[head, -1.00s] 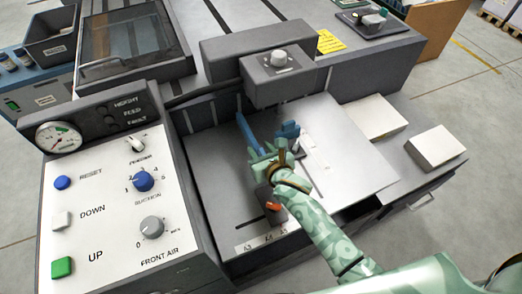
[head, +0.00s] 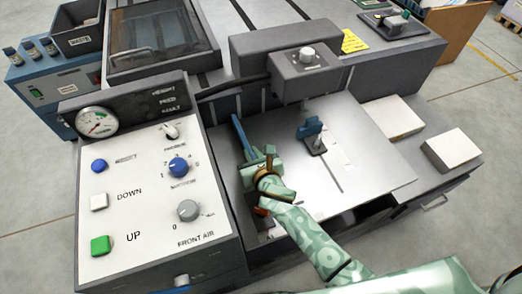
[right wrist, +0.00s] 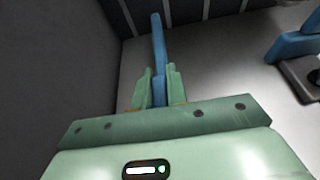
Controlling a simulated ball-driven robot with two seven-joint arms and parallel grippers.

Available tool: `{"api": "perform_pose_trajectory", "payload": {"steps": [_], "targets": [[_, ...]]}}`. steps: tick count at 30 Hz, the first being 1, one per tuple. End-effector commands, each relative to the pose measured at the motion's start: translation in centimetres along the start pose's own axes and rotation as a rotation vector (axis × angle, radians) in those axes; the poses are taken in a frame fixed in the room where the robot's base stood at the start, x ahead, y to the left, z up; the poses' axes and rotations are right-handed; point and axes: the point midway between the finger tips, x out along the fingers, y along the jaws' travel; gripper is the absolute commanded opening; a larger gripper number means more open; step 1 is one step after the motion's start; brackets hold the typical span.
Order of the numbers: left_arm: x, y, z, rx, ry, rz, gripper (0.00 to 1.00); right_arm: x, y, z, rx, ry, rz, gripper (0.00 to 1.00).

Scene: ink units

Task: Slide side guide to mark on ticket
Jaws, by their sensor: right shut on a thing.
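The side guide (head: 240,133) is a long blue bar at the left side of the grey feed table (head: 345,140). My right gripper (head: 262,165) is shut on it, and the right wrist view shows the bar (right wrist: 158,45) between the two green fingers (right wrist: 158,88). A yellow ticket (head: 352,41), its writing too small to read, lies on the grey machine top at the back. The size marks at the table's front edge are mostly hidden by my right arm. My left gripper is out of view.
A blue block on a dark base (head: 311,135) stands on the table right of the guide. The control panel (head: 150,195) rises close on the left. White paper stacks (head: 452,150) lie at the right. A grey feeder head (head: 305,72) overhangs the back.

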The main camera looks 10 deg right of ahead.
Motion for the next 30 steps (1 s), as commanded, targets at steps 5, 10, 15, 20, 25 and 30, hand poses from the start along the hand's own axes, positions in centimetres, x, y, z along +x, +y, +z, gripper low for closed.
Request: {"api": "perform_pose_trajectory", "payload": {"steps": [5,10,15,20,25,30], "targets": [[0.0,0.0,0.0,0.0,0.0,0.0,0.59,0.0,0.4,-0.1,0.001,0.001,0.003,0.0],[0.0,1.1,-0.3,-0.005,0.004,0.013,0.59,0.0,0.5,-0.1,0.002,0.001,0.005,0.0],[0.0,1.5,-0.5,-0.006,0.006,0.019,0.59,0.0,0.5,-0.1,0.002,0.0,0.004,0.36],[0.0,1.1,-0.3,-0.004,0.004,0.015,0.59,0.0,0.4,0.0,0.0,0.0,0.003,0.36],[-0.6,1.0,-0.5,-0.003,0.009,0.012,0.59,-1.1,0.3,0.2,-0.002,-0.002,0.001,0.36],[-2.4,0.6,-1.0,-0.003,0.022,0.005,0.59,-4.9,0.3,0.4,-0.004,-0.001,0.002,0.36]]}}
